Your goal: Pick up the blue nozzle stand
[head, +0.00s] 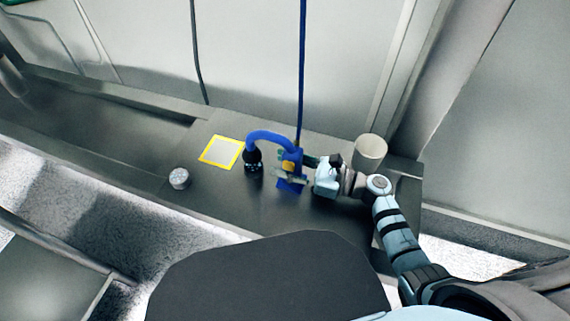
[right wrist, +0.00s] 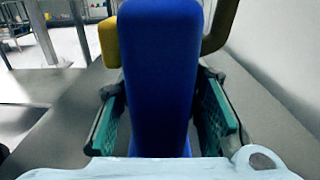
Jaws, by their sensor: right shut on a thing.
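The blue nozzle stand (head: 296,163) stands upright on the dark bench in the head view, with a blue curved hose and a dark nozzle end (head: 253,158) at its left. It fills the middle of the right wrist view (right wrist: 160,80) as a tall blue post. My right gripper (head: 309,168) reaches it from the right and is shut on the post. In the right wrist view its green pads (right wrist: 160,120) lie on both sides of the post. Whether the stand's base touches the bench is hard to tell. My left gripper is not in view.
A yellow-edged square (head: 207,160) lies on the bench left of the stand. A small round metal piece (head: 179,178) sits farther left. A pale cup (head: 370,152) stands behind my right arm. A thin blue line (head: 302,70) runs up from the stand along the wall.

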